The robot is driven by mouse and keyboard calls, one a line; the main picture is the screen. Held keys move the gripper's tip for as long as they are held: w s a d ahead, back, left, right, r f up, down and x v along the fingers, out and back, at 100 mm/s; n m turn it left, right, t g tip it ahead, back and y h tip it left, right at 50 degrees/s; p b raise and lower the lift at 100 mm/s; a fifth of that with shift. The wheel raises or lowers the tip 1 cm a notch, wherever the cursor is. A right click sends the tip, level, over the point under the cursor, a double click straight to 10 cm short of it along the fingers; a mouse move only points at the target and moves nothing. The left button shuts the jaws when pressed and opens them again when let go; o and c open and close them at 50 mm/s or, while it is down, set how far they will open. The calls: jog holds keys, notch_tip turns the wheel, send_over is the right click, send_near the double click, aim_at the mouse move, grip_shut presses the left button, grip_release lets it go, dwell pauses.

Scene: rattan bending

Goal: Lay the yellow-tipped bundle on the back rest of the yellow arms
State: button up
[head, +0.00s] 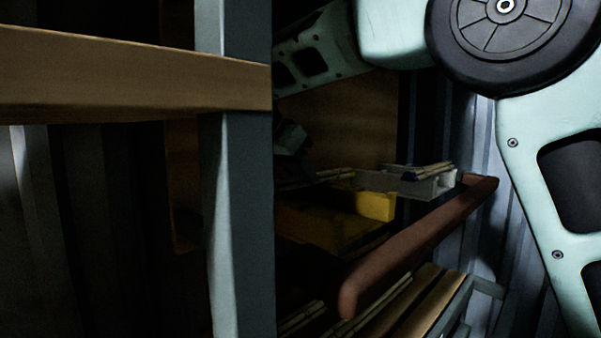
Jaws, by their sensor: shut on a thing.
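Yellow arms (378,205) stick out in the middle of the head view, in deep shadow. A bundle of thin canes (332,174) lies across or just above their back part; I cannot tell whether it touches them. Its left part is hidden behind the grey post, and no yellow tip can be made out. My gripper (292,140) is a dim shape just above the left of this bundle, beside the post. It is shut on a bundle, apparently this one, but its fingertips are too dark to make out.
A grey post (238,220) and a wooden beam (120,78) block the left. A reddish-brown bar (420,243) slants across in front. Below are wooden slats (425,305) with canes (375,308).

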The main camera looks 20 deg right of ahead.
jog(key=o, duration=1)
jog(key=shift+r, duration=0.1)
jog(key=p+v, duration=0.2)
jog(key=v, duration=0.4)
jog(key=shift+p+v, duration=0.3)
jog(key=shift+v, duration=0.45)
